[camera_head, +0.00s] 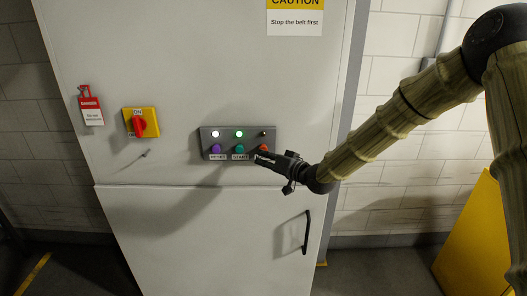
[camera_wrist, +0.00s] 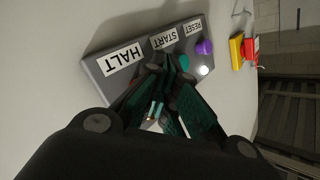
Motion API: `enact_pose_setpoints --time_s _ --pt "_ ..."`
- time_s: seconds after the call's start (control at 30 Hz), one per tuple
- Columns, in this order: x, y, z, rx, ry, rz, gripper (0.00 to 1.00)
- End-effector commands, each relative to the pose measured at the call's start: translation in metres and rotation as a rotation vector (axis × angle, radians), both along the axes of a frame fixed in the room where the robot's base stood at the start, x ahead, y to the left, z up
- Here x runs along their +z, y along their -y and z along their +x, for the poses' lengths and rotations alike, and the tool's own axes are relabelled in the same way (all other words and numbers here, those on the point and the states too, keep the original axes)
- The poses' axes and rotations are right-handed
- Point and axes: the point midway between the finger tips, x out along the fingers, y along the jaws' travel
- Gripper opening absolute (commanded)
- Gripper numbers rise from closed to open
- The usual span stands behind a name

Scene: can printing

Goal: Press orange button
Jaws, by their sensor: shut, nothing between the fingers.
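The orange button (camera_head: 263,148) is the rightmost of the row on the grey control panel (camera_head: 206,136) of the cabinet. In the head view my gripper (camera_head: 260,157) is shut and empty, with its tips just below the orange button, over its label. I cannot tell whether they touch the panel. In the wrist view my gripper (camera_wrist: 160,66) covers the part of the panel beside the HALT label (camera_wrist: 121,59), and the orange button is hidden behind the fingers.
A yellow rotary switch (camera_head: 131,120) and a red danger tag (camera_head: 91,108) are further left. A black door handle (camera_head: 307,232) juts out below.

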Motion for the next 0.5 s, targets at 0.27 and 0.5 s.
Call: enact_pose_setpoints --time_s 0.27,0.5 --pt "0.0000 0.0000 0.0026 0.000 0.000 0.000 0.00" --pt "0.0001 0.0000 0.0049 -0.001 0.001 0.001 0.00"
